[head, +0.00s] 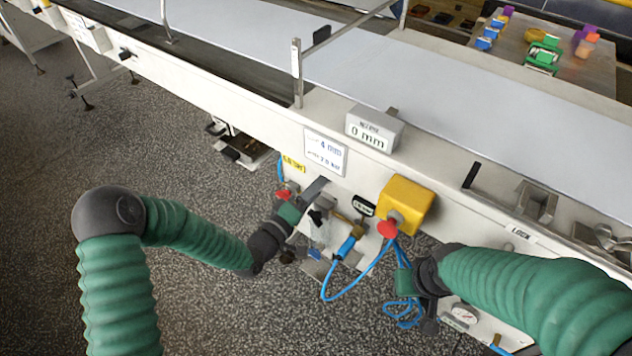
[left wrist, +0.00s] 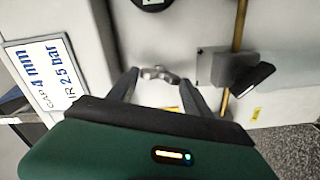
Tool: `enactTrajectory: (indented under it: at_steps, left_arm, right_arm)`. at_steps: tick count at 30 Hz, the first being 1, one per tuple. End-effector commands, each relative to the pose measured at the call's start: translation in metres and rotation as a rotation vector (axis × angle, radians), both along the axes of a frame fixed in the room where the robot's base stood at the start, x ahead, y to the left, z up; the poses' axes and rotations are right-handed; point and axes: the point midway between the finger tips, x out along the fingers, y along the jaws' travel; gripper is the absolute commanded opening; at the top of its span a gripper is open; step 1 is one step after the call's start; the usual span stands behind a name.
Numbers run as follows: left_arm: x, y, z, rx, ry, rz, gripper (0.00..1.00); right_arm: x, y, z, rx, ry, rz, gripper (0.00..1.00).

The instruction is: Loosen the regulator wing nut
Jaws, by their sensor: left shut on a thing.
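The silver wing nut (left wrist: 158,74) sits between the fingertips of my left gripper (left wrist: 157,82) in the left wrist view. The gripper is shut on it, with one dark finger on each side. In the head view my left gripper (head: 316,191) is against the machine's front panel, below the 4 mm sign, and the wing nut is hidden there. My right gripper (head: 430,318) hangs low at the machine front near a round gauge; its fingers are too unclear to tell whether they are open.
A yellow box with a red button (head: 388,229) and blue hoses (head: 345,290) are right of my left gripper. A grey block with a black lever (left wrist: 252,80) and brass rod is close beside it. A "0 mm" block (head: 374,130) stands above. The floor at left is mostly clear.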

Motion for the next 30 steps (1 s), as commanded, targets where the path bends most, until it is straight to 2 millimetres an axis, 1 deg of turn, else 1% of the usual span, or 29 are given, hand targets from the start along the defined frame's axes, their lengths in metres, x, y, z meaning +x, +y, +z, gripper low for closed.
enactTrajectory:
  at_steps: [1, 3, 12, 20, 30]
  left_arm:
    - [0.002, 0.003, 0.003, -0.032, 0.024, 0.009, 0.18]
    - [0.002, 0.003, 0.002, -0.076, 0.055, 0.009, 0.18]
    - [0.002, 0.004, -0.001, -0.214, 0.157, 0.01, 0.18]
    - [0.003, 0.004, -0.003, -0.262, 0.192, 0.01, 0.18]
    - [0.003, 0.004, -0.004, -0.268, 0.198, 0.01, 0.18]
  right_arm:
    - [0.0, 0.0, 0.007, 0.0, 0.0, 0.0, 0.33]
    - [0.0, 0.0, 0.012, 0.0, 0.0, 0.0, 0.33]
    - [0.0, 0.0, 0.023, 0.0, 0.0, 0.0, 0.33]
    - [0.0, 0.0, 0.026, 0.0, 0.0, 0.0, 0.33]
    - [0.0, 0.0, 0.026, 0.0, 0.0, 0.0, 0.33]
